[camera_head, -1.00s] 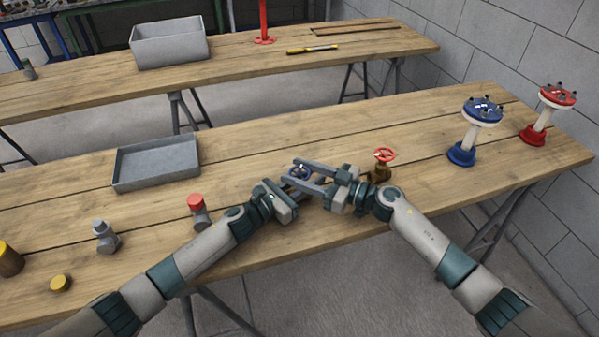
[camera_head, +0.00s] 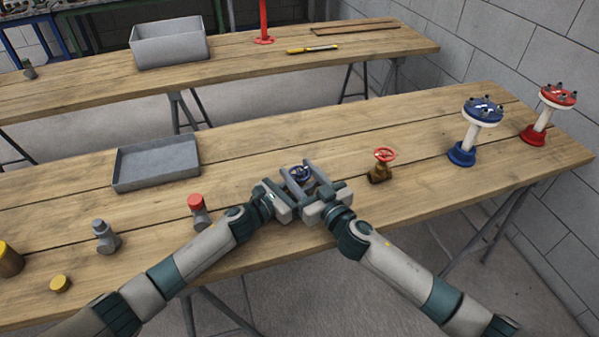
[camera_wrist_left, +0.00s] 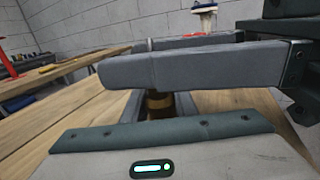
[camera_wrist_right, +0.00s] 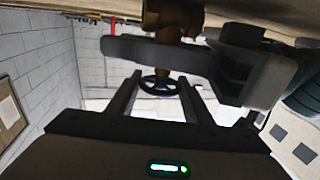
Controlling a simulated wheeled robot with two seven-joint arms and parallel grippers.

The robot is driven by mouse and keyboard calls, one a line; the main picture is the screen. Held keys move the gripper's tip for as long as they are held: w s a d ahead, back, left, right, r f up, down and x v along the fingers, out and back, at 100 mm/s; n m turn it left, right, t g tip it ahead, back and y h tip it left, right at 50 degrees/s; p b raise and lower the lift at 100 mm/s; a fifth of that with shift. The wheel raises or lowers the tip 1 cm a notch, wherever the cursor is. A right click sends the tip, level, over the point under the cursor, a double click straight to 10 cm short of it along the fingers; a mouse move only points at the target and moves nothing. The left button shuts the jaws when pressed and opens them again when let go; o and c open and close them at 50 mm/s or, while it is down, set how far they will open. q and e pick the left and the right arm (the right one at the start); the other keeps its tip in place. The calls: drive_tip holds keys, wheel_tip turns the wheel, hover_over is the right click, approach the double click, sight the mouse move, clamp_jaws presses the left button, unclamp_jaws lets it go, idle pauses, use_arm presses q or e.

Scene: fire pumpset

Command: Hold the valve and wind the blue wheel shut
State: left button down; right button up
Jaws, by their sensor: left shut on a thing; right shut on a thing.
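The valve with the blue wheel (camera_head: 300,172) stands near the front edge of the near bench, mostly hidden by my grippers. In the left wrist view its brass body (camera_wrist_left: 158,104) shows behind my left fingers. My left gripper (camera_head: 284,197) is shut on the valve body, low and from the left. My right gripper (camera_head: 297,177) is shut on the blue wheel from the front right, one finger at each side of the rim. The right wrist view shows the wheel (camera_wrist_right: 158,86) between these fingers, with the brass body (camera_wrist_right: 172,20) beyond it.
A red-wheeled brass valve (camera_head: 380,166) stands to the right. A red-capped grey fitting (camera_head: 199,211) stands close to my left arm. A grey tray (camera_head: 120,183) lies behind. Blue (camera_head: 461,153) and red (camera_head: 533,135) flanged posts stand far right.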

drive_tip(key=shift+r+m+t+h, duration=0.2)
drive_tip(key=shift+m+t+h, duration=0.35)
drive_tip(key=shift+h, duration=0.35)
drive_tip(key=o, duration=1.1)
drive_tip(key=shift+f, duration=0.1)
drive_tip(key=shift+d, duration=0.1)
drive_tip(key=shift+s+d+f, duration=0.1)
drive_tip(key=shift+s+d, duration=0.1)
drive_tip(key=shift+s, duration=0.3)
drive_tip(key=v, duration=1.1)
